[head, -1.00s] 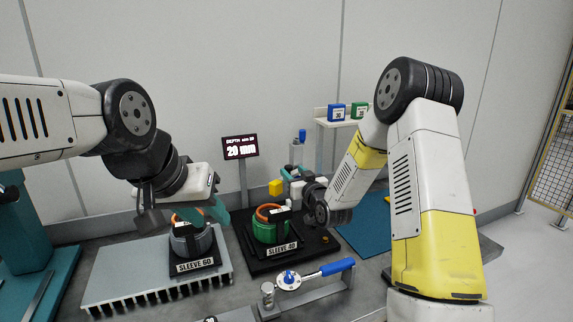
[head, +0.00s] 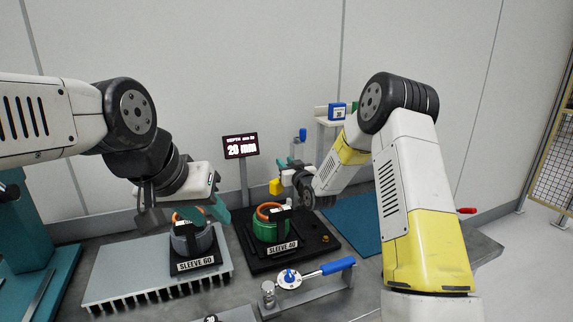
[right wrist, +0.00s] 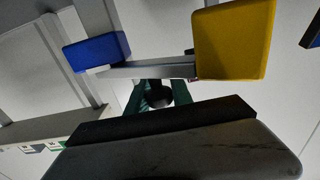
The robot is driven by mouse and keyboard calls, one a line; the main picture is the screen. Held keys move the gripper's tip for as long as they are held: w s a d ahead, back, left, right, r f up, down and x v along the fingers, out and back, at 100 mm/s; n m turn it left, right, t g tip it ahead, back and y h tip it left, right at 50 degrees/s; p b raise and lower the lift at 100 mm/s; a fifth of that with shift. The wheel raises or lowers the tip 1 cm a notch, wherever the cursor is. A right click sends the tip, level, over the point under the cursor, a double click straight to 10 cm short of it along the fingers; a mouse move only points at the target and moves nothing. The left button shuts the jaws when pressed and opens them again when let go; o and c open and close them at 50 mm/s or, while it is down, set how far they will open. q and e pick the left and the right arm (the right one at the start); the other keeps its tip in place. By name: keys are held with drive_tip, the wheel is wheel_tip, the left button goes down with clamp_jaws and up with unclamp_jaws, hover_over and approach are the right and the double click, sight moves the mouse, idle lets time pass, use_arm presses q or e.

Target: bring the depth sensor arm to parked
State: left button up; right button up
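The depth sensor arm shows as a grey bar with a yellow block (head: 276,187) at its end, behind the green-ringed sleeve 40 station. In the right wrist view the yellow block (right wrist: 235,38) is close at upper right, and the bar (right wrist: 150,70) runs left from it to a blue block (right wrist: 97,52). My right gripper (head: 284,164) is beside the yellow block. In the right wrist view its teal fingers (right wrist: 166,95) flank a dark round shape; I cannot tell whether they grip it. My left gripper (head: 217,209) hangs by the sleeve 60 station, its fingertips partly hidden.
A depth display (head: 241,147) reading 20 mm stands behind. The sleeve 60 (head: 193,240) and sleeve 40 (head: 273,232) stations stand in front, with a blue-handled gauge (head: 290,279) nearer. A shelf (head: 331,122) holds a blue box (head: 337,111). A blue mat (head: 352,222) lies clear at right.

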clamp_jaws()
idle(1.1)
